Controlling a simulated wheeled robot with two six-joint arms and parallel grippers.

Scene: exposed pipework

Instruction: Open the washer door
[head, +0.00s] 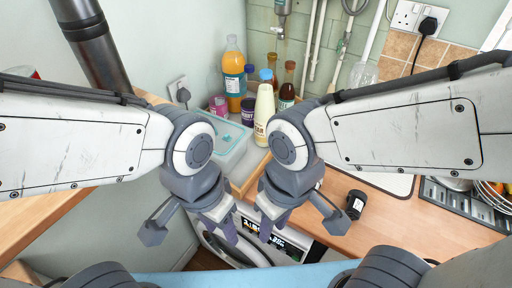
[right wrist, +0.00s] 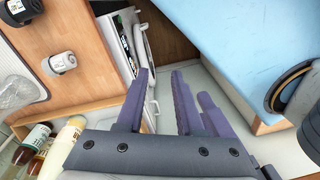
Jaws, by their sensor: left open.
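The white washer (head: 306,241) stands under the wooden counter, with a dark lit control panel (head: 290,247). Its round door (head: 258,257), with a grey ring, is partly hidden by my grippers; I cannot tell whether it is fully closed. My left gripper (head: 229,236) is open and empty above the door area. My right gripper (head: 267,230) is beside it to the right, in front of the panel. In the right wrist view the right gripper (right wrist: 160,85) has its purple fingers apart with nothing between them, and the washer front (right wrist: 127,35) shows edge-on beyond. No contact is visible.
Several bottles, including an orange one (head: 234,75), and a clear lidded box (head: 228,137) stand at the back corner. A dish rack (head: 465,200) is at the right. Pipes run up the tiled wall.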

